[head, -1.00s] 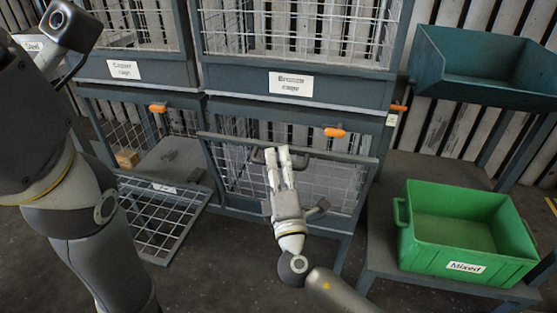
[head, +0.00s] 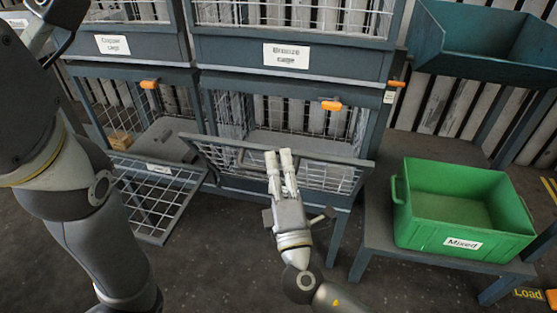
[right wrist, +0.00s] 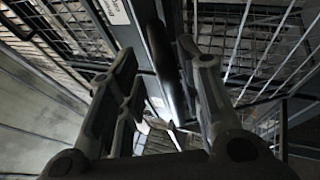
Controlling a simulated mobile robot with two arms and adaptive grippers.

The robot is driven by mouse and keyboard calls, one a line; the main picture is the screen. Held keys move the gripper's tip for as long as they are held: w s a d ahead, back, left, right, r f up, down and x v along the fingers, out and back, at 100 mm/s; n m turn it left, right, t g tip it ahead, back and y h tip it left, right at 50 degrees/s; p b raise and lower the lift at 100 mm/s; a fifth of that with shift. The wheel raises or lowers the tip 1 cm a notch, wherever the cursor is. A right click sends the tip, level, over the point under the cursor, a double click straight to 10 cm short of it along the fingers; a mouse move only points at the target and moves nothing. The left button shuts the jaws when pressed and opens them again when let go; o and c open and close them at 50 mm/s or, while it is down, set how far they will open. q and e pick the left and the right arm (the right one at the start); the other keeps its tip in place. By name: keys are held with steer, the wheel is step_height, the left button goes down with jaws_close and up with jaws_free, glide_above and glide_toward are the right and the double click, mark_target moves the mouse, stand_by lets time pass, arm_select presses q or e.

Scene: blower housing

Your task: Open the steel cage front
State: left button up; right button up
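The lower middle cage has a mesh front (head: 335,174) with a dark top rail. It leans outward, partly lowered, and the cage shows open above it. I cannot read a label on this front. My right gripper (head: 282,155) is at the middle of the front, its fingertips overlapping the top rail in the head view. In the right wrist view my right gripper (right wrist: 160,50) has its fingers apart, with a dark bar (right wrist: 166,75) showing between them. Firm contact cannot be made out. My left arm fills the left side of the head view; its gripper is not visible.
The lower left cage front (head: 155,200) hangs down, open. Upper cages carry copper (head: 112,44) and bronze (head: 285,55) labels. An orange latch (head: 331,105) sits above the middle opening. A green bin (head: 455,210) stands on a low table at right. A teal tray (head: 490,50) is behind it.

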steer(key=shift+b+v, duration=0.7)
steer(key=shift+v, duration=1.1)
steer(key=shift+s+f, duration=0.1)
steer(key=shift+s, duration=0.15)
steer(key=shift+d+b, duration=0.1)
steer(key=shift+b, duration=0.2)
steer(key=shift+o, duration=0.5)
